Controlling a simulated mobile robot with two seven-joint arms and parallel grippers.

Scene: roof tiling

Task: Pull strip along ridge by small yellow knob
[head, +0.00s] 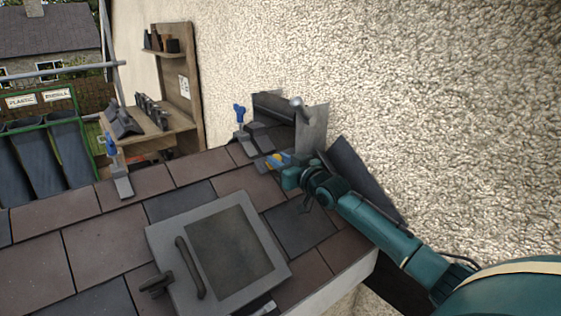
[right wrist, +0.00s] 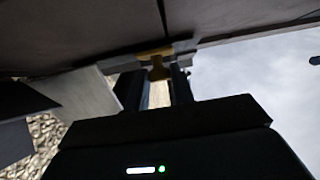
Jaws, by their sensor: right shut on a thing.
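The small yellow knob (head: 275,159) is near the roof's top edge, beside the rough wall. My right gripper (head: 284,170) reaches it from the right and covers part of it. In the right wrist view the knob (right wrist: 158,72) sits between the two dark fingers, and the gripper (right wrist: 155,88) is shut on it. A grey strip (right wrist: 122,63) shows at the knob, under the dark tiles; most of it is hidden. My left gripper is not in view.
Two blue-handled clamps (head: 112,148) (head: 239,115) stand along the ridge. A grey roof window (head: 171,241) with a dark handle lies in the tiles (head: 189,202). Bent grey metal sheets (head: 312,128) stand against the wall (head: 420,100). A wooden shelf unit (head: 181,90) stands behind.

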